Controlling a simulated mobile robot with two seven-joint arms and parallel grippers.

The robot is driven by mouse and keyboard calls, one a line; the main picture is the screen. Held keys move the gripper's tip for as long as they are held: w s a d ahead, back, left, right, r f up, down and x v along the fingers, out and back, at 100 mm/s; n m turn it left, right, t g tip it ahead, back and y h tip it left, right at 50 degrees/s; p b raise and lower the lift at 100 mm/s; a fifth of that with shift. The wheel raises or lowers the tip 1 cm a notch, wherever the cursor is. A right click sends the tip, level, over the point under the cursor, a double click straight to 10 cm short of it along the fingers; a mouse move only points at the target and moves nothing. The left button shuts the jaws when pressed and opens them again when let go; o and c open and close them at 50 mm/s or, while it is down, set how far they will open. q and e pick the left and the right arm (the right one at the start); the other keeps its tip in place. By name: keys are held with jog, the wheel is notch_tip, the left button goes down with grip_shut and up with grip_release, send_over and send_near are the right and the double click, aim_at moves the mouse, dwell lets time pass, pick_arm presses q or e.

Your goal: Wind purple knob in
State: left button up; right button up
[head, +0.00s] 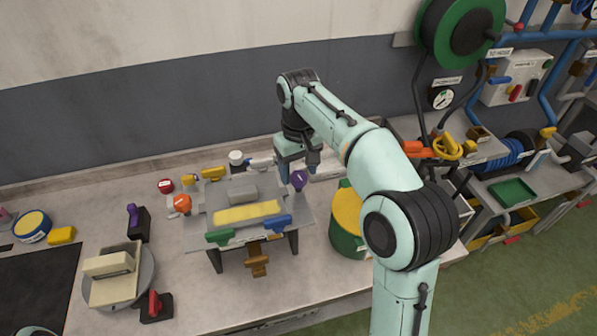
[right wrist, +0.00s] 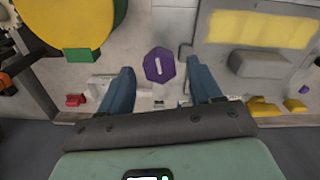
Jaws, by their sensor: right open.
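The purple knob (head: 298,180) stands at the right side of the grey machine with the yellow pad (head: 245,212). In the right wrist view the knob (right wrist: 159,65) is an eight-sided purple disc with a pale bar mark across its face. My right gripper (head: 299,165) is just above and behind it in the head view. Its two blue fingers (right wrist: 160,80) are spread apart, one on each side of the knob in the picture. I see no contact with the knob.
A green drum with a yellow top (head: 347,208) stands to the right of the machine. Red (head: 166,186) and orange (head: 182,203) knobs sit on its left. A turntable with a beige block (head: 110,263) is at the front left.

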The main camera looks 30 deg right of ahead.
jog(key=shift+f, duration=0.7)
jog(key=c, duration=1)
jog(key=shift+c, duration=0.2)
